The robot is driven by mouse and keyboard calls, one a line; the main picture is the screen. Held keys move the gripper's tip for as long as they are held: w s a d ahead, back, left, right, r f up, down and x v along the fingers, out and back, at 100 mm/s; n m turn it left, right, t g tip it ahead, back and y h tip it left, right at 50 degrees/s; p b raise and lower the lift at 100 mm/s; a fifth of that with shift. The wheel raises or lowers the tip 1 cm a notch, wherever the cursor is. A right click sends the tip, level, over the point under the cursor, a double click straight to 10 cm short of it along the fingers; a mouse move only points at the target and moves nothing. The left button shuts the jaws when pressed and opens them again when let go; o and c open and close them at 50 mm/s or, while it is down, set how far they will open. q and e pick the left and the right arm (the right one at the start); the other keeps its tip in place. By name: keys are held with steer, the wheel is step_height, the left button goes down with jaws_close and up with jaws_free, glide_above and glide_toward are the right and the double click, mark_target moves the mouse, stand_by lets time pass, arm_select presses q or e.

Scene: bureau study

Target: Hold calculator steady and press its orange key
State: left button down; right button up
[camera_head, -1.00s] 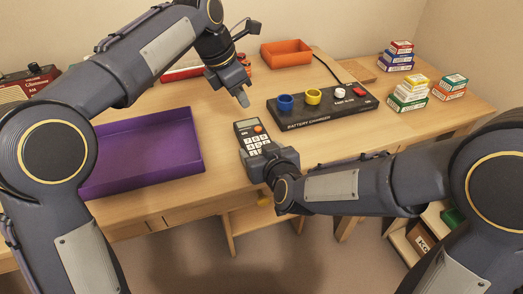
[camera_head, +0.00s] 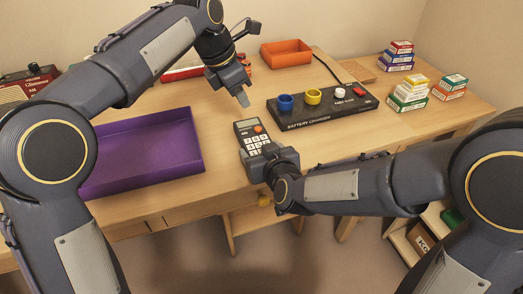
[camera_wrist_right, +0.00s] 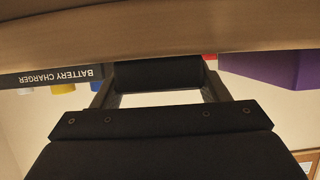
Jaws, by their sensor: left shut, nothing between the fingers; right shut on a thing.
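The dark calculator (camera_head: 241,129) with white keys lies near the front edge of the desk. Its orange key (camera_head: 258,129) is at the upper right of the keypad and uncovered. My right gripper (camera_head: 258,155) is shut on the calculator's near end and hides that part. In the right wrist view a dark block, apparently the calculator (camera_wrist_right: 158,73), sits between the fingers. My left gripper (camera_head: 243,99) is shut and empty, pointing down above the desk. In the picture it is just above the calculator's far end, apart from the orange key.
A purple tray (camera_head: 150,120) lies to the left. A black battery charger (camera_head: 310,120) with coloured knobs is to the right. An orange bin (camera_head: 285,50) stands at the back, and several stacked small boxes (camera_head: 408,95) at the right. Bare desk surrounds the calculator's far end.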

mark_target(254, 132)
stand_by(0.3)
arm_select(q)
steer(key=shift+w+d+f+m+t+h, duration=0.2)
steer(key=shift+d+f+m+t+h, duration=0.75)
steer(key=shift+m, duration=3.4)
steer(key=shift+w+a+f+m+g+h, duration=0.15)
steer(key=shift+f+m+h, duration=0.35)
steer(key=shift+f+m, duration=2.45)
steer(key=shift+w+d+r+m+t+h, duration=0.25)
steer(key=shift+d+m+t+h, duration=0.4)
steer(key=shift+m, duration=5.15)
